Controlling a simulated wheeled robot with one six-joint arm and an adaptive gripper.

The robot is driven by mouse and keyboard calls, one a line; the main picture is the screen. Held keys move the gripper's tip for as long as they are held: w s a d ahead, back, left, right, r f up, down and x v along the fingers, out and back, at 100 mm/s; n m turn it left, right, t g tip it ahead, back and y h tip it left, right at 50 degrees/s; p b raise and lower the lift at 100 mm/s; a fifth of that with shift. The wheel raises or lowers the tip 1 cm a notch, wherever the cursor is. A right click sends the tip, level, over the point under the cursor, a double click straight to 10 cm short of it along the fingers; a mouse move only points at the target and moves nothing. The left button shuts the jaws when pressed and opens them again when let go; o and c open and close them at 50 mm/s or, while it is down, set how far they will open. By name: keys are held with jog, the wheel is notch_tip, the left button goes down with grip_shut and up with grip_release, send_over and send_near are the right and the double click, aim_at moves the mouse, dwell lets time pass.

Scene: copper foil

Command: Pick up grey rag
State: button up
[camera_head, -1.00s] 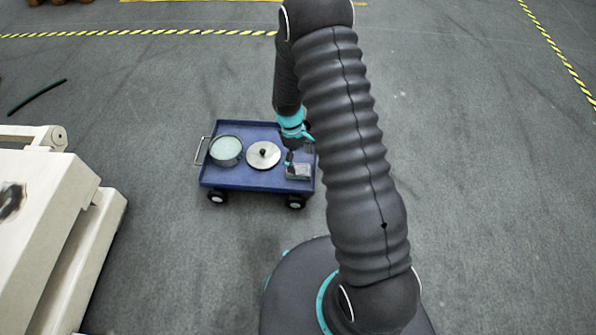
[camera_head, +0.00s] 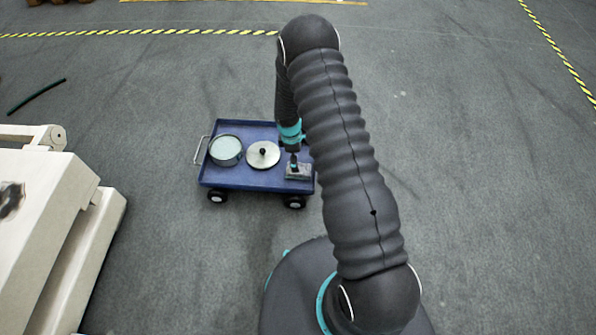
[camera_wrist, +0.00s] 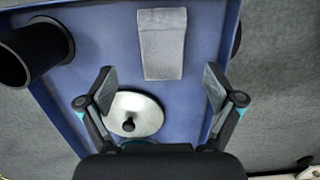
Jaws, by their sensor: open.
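The grey rag (camera_wrist: 163,50) lies folded flat on the blue cart (camera_wrist: 110,38) in the wrist view. In the head view the rag (camera_head: 299,172) lies at the cart's right end. My gripper (camera_wrist: 155,80) is open and empty, with its fingers spread wide.
A round lid with a black knob (camera_head: 263,154) lies on the cart left of the rag. A dark pot (camera_head: 226,150) stands at the cart's left end. A large beige machine (camera_head: 50,225) stands at the left.

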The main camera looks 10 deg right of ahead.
jog(key=shift+s+d+f, duration=0.1)
jog(key=shift+s+f, duration=0.05)
jog(key=shift+f, duration=1.5)
jog(key=shift+s+d+f, duration=0.1)
jog(key=shift+f, duration=1.55)
jog(key=c, duration=1.4)
jog(key=shift+o, duration=0.2)
jog(key=shift+r, duration=0.1)
jog(key=shift+r, duration=0.5)
notch_tip(320, 180, up, 3)
jog(key=shift+f, duration=0.1)
jog(key=s+d+r, duration=0.6)
jog(key=d+r, duration=0.1)
jog(key=d, duration=0.3)
